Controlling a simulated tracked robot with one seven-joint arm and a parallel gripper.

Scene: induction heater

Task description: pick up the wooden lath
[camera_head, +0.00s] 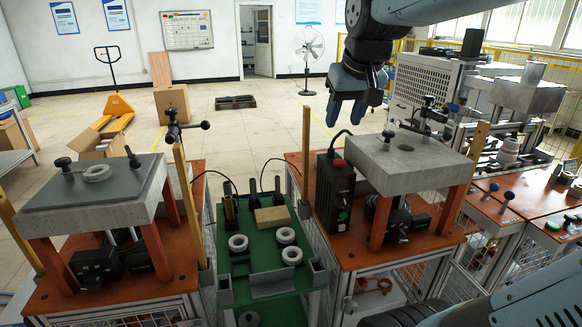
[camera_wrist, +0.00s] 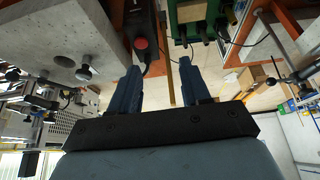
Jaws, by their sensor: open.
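Several upright light-brown wooden laths stand at the table corners; I cannot tell which one the task means. One lath (camera_head: 306,155) stands between the green cart and the black box with the red button. Others are a lath left of the cart (camera_head: 189,205), one at the right (camera_head: 473,160) and one at the far left (camera_head: 17,225). My gripper (camera_head: 346,114) hangs in the air above the right-hand table area, fingers open and empty. In the wrist view my gripper (camera_wrist: 159,70) shows a lath (camera_wrist: 171,82) beyond the gap between its fingers, apparently not touching.
A black box with a red button (camera_head: 335,192) stands close beside the middle lath. A grey slab on orange legs (camera_head: 405,160) is to the right, another slab (camera_head: 95,190) left. The green cart (camera_head: 262,255) carries rings and a wooden block.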

